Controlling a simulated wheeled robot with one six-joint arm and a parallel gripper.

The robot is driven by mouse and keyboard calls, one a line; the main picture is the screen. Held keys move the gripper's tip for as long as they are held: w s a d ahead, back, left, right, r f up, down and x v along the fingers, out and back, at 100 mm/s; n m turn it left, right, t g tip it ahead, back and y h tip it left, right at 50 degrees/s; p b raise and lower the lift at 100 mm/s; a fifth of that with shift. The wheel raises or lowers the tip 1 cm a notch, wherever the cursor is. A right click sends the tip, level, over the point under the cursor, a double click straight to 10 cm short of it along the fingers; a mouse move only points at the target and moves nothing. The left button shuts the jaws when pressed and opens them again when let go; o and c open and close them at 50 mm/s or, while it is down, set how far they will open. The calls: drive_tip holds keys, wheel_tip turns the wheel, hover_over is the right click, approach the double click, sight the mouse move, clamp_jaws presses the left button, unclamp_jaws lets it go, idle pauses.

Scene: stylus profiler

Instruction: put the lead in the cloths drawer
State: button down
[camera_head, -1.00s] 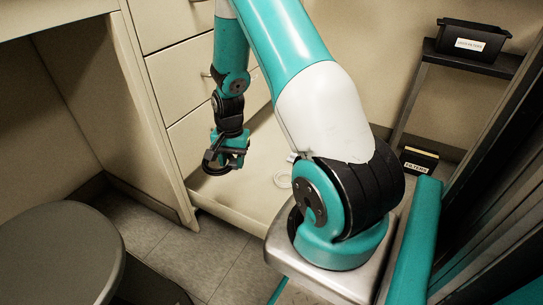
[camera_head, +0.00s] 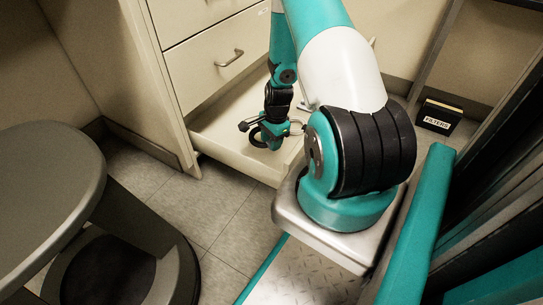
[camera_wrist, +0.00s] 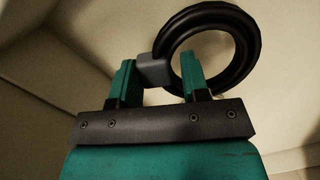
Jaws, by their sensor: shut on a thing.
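The lead is a black coil (camera_wrist: 240,45) gripped at a dark block on its edge, between the teal fingers of my gripper (camera_wrist: 160,78) in the wrist view. In the head view my gripper (camera_head: 272,130) hangs down with the dark ring of the lead (camera_head: 257,137) at its left side. Both appear over the open bottom drawer (camera_head: 232,161), inside its outline; how high above its floor I cannot tell. No label on this drawer is readable. My arm covers the drawer's right part.
A closed drawer with a metal handle (camera_head: 230,58) is above the open one. A dark stool (camera_head: 50,180) stands at the left. A black box labelled filters (camera_head: 438,117) is on the floor at the right. Bare floor tiles lie in front of the drawer.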

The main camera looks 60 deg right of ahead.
sight(271, 156)
drive_tip(key=shift+f+b, duration=1.3)
drive_tip(key=shift+f, duration=1.1)
drive_tip(key=shift+f, duration=0.1)
drive_tip(key=c, duration=0.6)
unclamp_jaws()
drive_tip(key=r+p, duration=0.2)
drive_tip(key=r, duration=0.2)
drive_tip(key=r+p, duration=0.2)
drive_tip(key=r, duration=0.2)
drive_tip(key=s+d+r+p, duration=0.1)
drive_tip(key=r+p, duration=0.2)
drive_tip(key=r, duration=0.1)
drive_tip(key=shift+d+r, duration=0.1)
drive_tip(key=shift+w, duration=0.15)
